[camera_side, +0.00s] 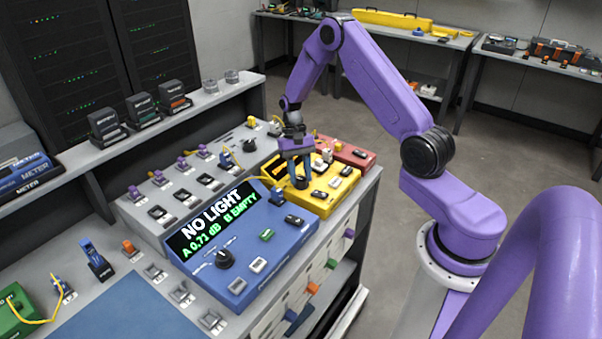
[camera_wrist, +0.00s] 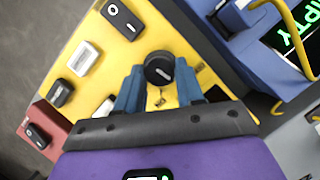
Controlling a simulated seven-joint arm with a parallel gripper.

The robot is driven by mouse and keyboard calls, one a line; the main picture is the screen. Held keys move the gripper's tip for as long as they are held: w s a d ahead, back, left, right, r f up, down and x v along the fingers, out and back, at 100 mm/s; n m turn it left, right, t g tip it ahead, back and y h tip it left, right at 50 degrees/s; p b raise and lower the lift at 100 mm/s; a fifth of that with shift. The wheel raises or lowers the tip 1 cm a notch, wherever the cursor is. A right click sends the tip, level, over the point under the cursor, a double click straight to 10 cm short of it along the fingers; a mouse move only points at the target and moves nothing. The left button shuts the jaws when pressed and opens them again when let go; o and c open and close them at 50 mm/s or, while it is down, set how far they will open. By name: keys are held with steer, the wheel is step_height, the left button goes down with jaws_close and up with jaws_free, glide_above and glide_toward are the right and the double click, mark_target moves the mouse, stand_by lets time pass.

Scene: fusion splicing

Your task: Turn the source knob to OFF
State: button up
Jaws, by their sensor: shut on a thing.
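The source knob (camera_wrist: 159,68) is a round black knob with a white pointer mark, on the yellow box (camera_side: 318,198). In the wrist view it sits between the two blue fingers of my gripper (camera_wrist: 160,86), which is shut on it. The small markings beside the knob are too blurred to read. In the side view my gripper (camera_side: 300,182) points down onto the yellow box, and its fingers mostly hide the knob.
The blue meter (camera_side: 262,262) beside the yellow box has another black knob (camera_side: 224,259) and a screen (camera_side: 213,219) reading NO LIGHT. The yellow box carries switches, including a black rocker (camera_wrist: 121,18). A red box (camera_side: 352,152) stands behind it.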

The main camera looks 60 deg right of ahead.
steer(key=n+h, duration=0.1)
steer(key=n, duration=0.3)
steer(key=n+h, duration=0.1)
steer(key=n, duration=0.2)
steer(key=shift+a+g+h, duration=0.3)
steer(key=shift+g, duration=0.1)
stand_by(0.3)
steer(key=o, duration=1)
steer(key=shift+o, duration=0.2)
steer(key=shift+w, duration=0.1)
steer(key=v, duration=1.7)
steer(key=shift+r, duration=0.3)
steer(key=shift+a, duration=0.1)
